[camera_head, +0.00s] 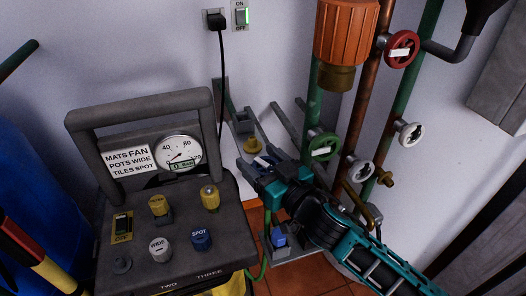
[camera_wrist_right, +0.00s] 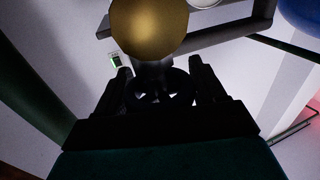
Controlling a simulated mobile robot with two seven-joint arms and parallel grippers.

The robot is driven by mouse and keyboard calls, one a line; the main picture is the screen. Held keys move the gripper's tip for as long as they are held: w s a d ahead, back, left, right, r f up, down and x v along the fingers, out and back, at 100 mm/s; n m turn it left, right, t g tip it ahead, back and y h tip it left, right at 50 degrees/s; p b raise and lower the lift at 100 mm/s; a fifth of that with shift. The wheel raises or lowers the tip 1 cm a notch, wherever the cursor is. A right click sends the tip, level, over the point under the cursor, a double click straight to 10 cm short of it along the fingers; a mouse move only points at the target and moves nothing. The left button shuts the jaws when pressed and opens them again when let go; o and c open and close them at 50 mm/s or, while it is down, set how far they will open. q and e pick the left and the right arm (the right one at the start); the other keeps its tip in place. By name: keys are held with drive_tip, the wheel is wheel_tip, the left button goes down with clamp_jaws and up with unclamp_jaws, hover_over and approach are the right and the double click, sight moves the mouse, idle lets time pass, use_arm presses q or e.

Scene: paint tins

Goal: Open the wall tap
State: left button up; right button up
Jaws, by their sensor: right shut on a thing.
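My right gripper (camera_head: 256,165) reaches in from the lower right to low on the wall. It also shows in the wrist view (camera_wrist_right: 165,77), its two dark fingers on either side of a dark, spoked, wheel-like handle (camera_wrist_right: 166,92). In the head view a small whitish-blue part of the handle (camera_head: 262,160) shows between the fingers. The gripper is shut on this handle and hides most of it. A brass piece (camera_head: 252,146) sits just beyond the fingers; a round brass end (camera_wrist_right: 150,25) is large in the wrist view. My left gripper is not in view.
Pipes on the right carry a red wheel (camera_head: 402,48), a green wheel (camera_head: 323,146) and white wheels (camera_head: 411,135), close to my right arm. A grey machine with a control panel (camera_head: 178,225) and pressure gauge (camera_head: 179,152) stands left of the gripper. Bare wall shows behind.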

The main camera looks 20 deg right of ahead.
drive_tip(key=n+g+y+p, duration=0.1)
drive_tip(key=y, duration=0.1)
drive_tip(key=n+g+y+p, duration=0.1)
drive_tip(key=n+y, duration=0.1)
drive_tip(key=shift+r+p, duration=0.3)
drive_tip(key=shift+a+n+g+y, duration=0.1)
drive_tip(key=shift+n+g+y, duration=0.2)
drive_tip(key=shift+y, duration=0.2)
drive_tip(key=shift+s+a+f+n+g+y+p, duration=0.1)
drive_tip(key=shift+n+g+y+p, duration=0.35)
drive_tip(key=shift+n+g+y, duration=0.15)
drive_tip(key=shift+s+a+f+n+g+y+p, duration=0.1)
drive_tip(key=shift+n+g+y+p, duration=0.3)
drive_tip(key=shift+n+g+y, duration=0.15)
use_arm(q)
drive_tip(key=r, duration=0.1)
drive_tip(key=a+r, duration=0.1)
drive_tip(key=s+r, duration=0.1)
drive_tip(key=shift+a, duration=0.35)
use_arm(e)
drive_tip(key=shift+g+y, duration=0.25)
drive_tip(key=shift+y, duration=0.1)
drive_tip(key=shift+n, duration=0.25)
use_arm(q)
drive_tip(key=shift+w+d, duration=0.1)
use_arm(e)
drive_tip(key=shift+a, duration=0.1)
drive_tip(key=o, duration=0.8)
drive_tip(key=shift+o, duration=0.8)
drive_tip(key=shift+f, duration=0.1)
